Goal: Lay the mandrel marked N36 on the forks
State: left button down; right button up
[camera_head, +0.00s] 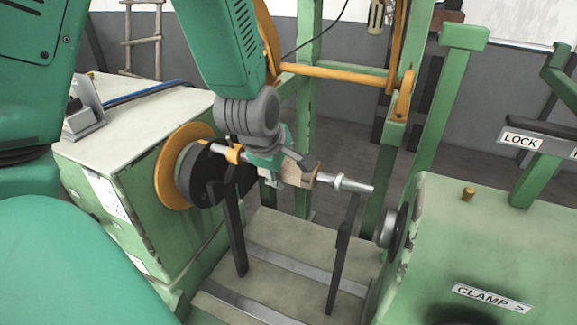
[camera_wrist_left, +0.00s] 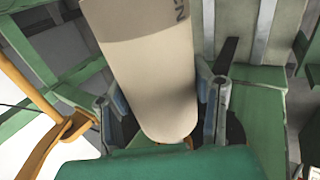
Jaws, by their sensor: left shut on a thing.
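The mandrel (camera_head: 299,177) has a tan middle body and steel shaft ends. My left gripper (camera_head: 288,172) is shut on its tan body from above. The wrist view shows the tan body (camera_wrist_left: 150,70) between both fingers, with a partly cut-off dark marking that starts with N; the digits cannot be read. The mandrel lies roughly level across the two dark upright forks, the left fork (camera_head: 236,232) and the right fork (camera_head: 341,252). Its right shaft end is just above the right fork's top; I cannot tell whether it touches. My right gripper is not in view.
A black chuck with an orange disc (camera_head: 171,178) stands close at the mandrel's left end. A round clamp head (camera_head: 386,229) faces it on the green housing (camera_head: 480,245) at right. An orange bar (camera_head: 335,75) crosses behind. Signs read LOCK (camera_head: 521,139) and CLAMP (camera_head: 490,298).

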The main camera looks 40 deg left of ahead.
pick_arm(q)
jog(key=shift+a+f+b, duration=0.25)
jog(key=shift+f+b, duration=0.3)
jog(key=shift+f, duration=0.2)
jog(key=shift+f+b, duration=0.4)
jog(key=shift+b, duration=0.05)
jog(key=f+b, duration=0.1)
jog(key=d+f+b, duration=0.1)
jog(key=f, duration=0.1)
jog(key=f+b, duration=0.2)
jog(key=shift+d+f, duration=0.15)
jog(key=shift+d, duration=0.1)
jog(key=shift+s+a+f, duration=0.15)
jog(key=shift+a+f, duration=0.15)
jog(key=shift+f, duration=0.15)
jog(key=shift+d, duration=0.1)
